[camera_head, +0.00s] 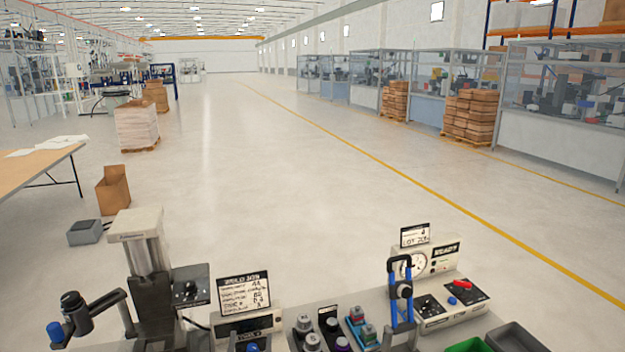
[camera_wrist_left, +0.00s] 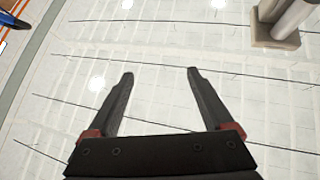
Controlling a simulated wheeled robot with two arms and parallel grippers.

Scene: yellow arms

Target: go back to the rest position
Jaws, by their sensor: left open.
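My left gripper (camera_wrist_left: 160,71) shows in the left wrist view. Its two black fingers, with red parts at their bases, are spread apart and nothing is between them. Behind the fingers is a pale surface with thin dark lines and bright spots; I cannot tell whether it is floor or ceiling. I cannot make out either gripper in the head view. My right gripper is not seen in either view.
A bench across the bottom of the head view holds a lever press (camera_head: 150,270), a sign (camera_head: 244,292), a blue-handled clamp (camera_head: 400,290), a gauge box (camera_head: 425,258) and a grey bin (camera_head: 515,338). A cardboard box (camera_head: 114,190) stands left. The floor beyond is open.

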